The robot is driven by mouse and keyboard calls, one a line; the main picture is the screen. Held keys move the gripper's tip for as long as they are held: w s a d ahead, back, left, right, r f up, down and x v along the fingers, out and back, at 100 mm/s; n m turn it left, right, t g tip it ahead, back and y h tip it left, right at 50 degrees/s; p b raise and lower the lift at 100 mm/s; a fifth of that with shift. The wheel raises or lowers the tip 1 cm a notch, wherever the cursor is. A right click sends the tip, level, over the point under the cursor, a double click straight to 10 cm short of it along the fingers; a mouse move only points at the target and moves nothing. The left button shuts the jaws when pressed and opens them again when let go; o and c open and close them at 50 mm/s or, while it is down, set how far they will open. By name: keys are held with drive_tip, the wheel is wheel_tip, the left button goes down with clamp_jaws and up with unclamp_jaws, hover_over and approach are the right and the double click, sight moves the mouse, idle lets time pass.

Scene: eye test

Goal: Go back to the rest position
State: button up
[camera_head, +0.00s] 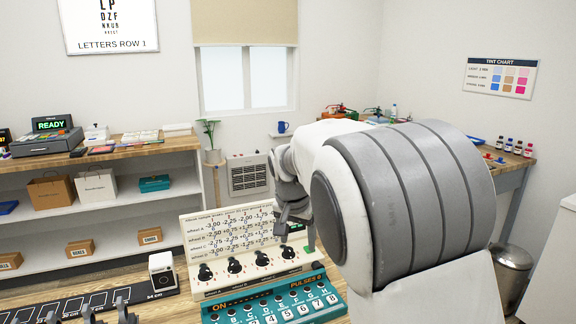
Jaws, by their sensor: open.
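My arm (400,200) fills the right middle of the head view, its large white and grey links close to the camera. My gripper (289,222) is small and partly hidden behind the arm. It hangs open just in front of the right part of the white dial panel (215,228). I cannot tell whether it touches the panel. No held object is visible.
The panel has several black dials (234,265). A teal button box (270,302) stands in front, and a ruler strip (85,306) and white box (163,273) lie left. Shelves (110,205) line the left wall. A bin (512,275) stands right.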

drive_tip(key=s+d+r+y+p, duration=0.1)
drive_tip(key=s+d+r+p, duration=0.1)
drive_tip(key=s+d+r, duration=0.4)
drive_tip(key=s+d+r+n+t+p, duration=0.1)
drive_tip(key=s+d+r+n+p, duration=0.1)
drive_tip(key=s, duration=1)
drive_tip(key=s+d+r+n+p, duration=0.2)
drive_tip(key=s+d+r, duration=0.1)
drive_tip(key=s, duration=1)
drive_tip(key=shift+s+d+n+t, duration=0.3)
drive_tip(key=shift+d+t, duration=0.1)
